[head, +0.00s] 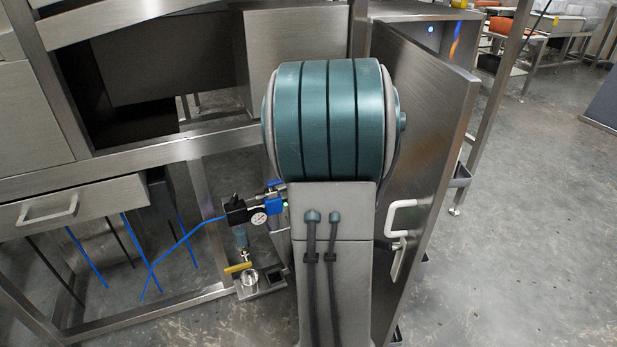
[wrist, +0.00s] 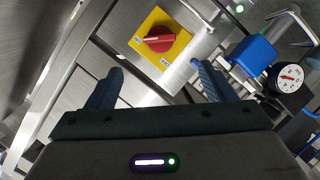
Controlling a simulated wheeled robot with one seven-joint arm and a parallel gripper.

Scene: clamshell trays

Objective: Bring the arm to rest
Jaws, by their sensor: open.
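My gripper (wrist: 155,88) shows in the wrist view with its two dark fingers spread wide apart and nothing between them. A red rotary switch (wrist: 158,39) on a yellow plate (wrist: 180,47) shows beyond the fingertips, on a steel panel. The gripper does not touch the switch. In the head view my own arm fills the middle, and the gripper is hidden behind it.
A pressure gauge (head: 258,218) with blue valve fittings (head: 274,208) stands left of my arm, and the gauge (wrist: 290,77) is close to the right finger in the wrist view. A steel door (head: 425,130) stands open at right. Open floor (head: 530,230) lies beyond it. A steel frame (head: 130,160) fills the left.

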